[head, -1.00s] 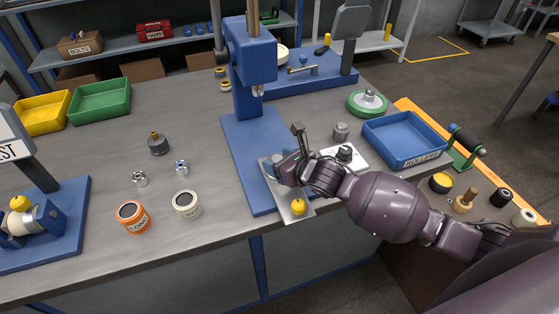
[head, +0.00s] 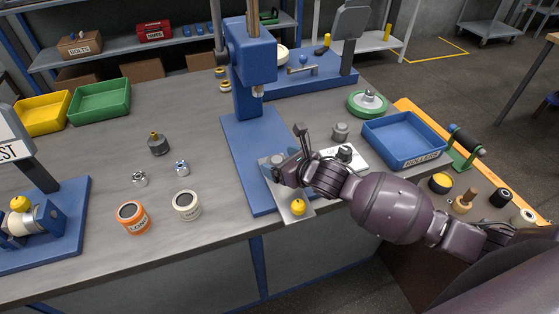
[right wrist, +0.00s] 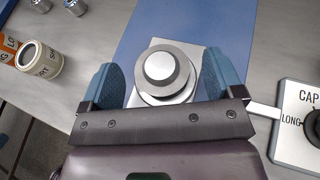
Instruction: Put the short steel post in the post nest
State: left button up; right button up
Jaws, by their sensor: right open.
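My right gripper (right wrist: 167,85) is open, its two blue fingers standing apart on either side of a round steel piece (right wrist: 165,68). This piece, which looks like the short steel post, stands upright with a wider steel ring around its foot, probably the post nest (right wrist: 150,98). There is a gap between each finger and the steel. In the head view the right gripper (head: 276,168) is at the front of the blue press (head: 258,140), over its light plate (head: 299,216); the steel top shows beside the fingers. How deep the post sits cannot be told. My left gripper is not in view.
A white switch panel (head: 362,166) with a dark knob and a blue ROLLERS tray (head: 405,142) are to the right. An orange LONG can (head: 133,218) and cream SHORT can (head: 186,206) stand left. The press column rises behind.

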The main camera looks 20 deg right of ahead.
jog(key=v, duration=1.1)
jog(key=shift+d+p, duration=0.15)
jog(key=shift+p, duration=0.15)
jog(key=shift+s, duration=0.15)
jog(key=s+d+f+n+g+h, duration=0.2)
jog(key=s+n+g, duration=0.1)
jog(key=s+n, duration=0.65)
jog(key=s+d+f+n+g+h, duration=0.25)
jog(key=s+n, duration=0.35)
jog(key=n, duration=0.6)
jog(key=s+d+f+n+g+h, duration=0.1)
jog(key=s+f+n+g+h, duration=0.15)
jog(key=s+n, duration=0.6)
jog(key=w+f+n+t+y, duration=0.1)
jog(key=w+f+n+t, duration=0.1)
jog(key=w+f+t, duration=0.5)
jog(key=shift+w+f, duration=0.65)
jog(key=shift+f, duration=0.8)
